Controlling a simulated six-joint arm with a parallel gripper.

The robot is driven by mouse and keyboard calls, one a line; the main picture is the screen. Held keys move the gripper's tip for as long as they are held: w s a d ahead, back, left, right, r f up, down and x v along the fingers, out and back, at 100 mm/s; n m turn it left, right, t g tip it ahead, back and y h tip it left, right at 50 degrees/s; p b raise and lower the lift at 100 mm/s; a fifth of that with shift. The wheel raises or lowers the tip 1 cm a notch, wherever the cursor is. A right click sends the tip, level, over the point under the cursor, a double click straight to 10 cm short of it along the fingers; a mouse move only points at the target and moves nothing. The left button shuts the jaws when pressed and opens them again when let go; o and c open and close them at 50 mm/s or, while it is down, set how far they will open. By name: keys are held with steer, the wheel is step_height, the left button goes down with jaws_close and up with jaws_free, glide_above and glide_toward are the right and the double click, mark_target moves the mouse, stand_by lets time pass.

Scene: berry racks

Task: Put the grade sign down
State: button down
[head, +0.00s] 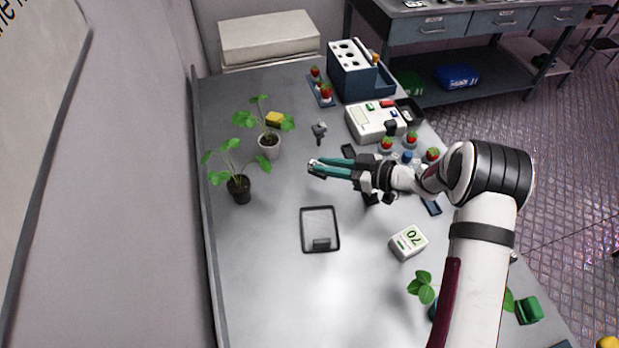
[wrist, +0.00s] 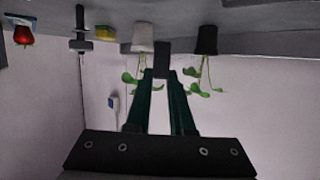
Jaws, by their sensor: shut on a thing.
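My gripper (head: 318,168) is over the middle of the grey table, its two teal fingers pointing left. It is shut on a small dark piece, apparently the grade sign, which shows between the fingertips in the wrist view (wrist: 162,57). In the head view only a small pale and dark bit shows at the fingertips, and its face cannot be read. The held piece appears to be above the table, clear of the plants.
A black-framed tray (head: 304,232) lies on the table. Two potted plants (head: 268,147) (head: 239,190) stand at left. A white numbered block (head: 408,243) is at right. A grey stand (head: 319,132) and a white device (head: 364,125) are farther back. Bare table surrounds the tray.

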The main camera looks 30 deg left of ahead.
mark_target(313, 174)
steer(key=x, duration=0.4)
steer(key=shift+s+d+f, duration=0.15)
steer(key=shift+s+f, duration=0.05)
steer(key=shift+f, duration=0.2)
steer(key=shift+a+f, duration=0.2)
steer(key=shift+f, duration=1.9)
steer(key=shift+f, duration=0.15)
steer(key=c, duration=0.8)
jaws_free()
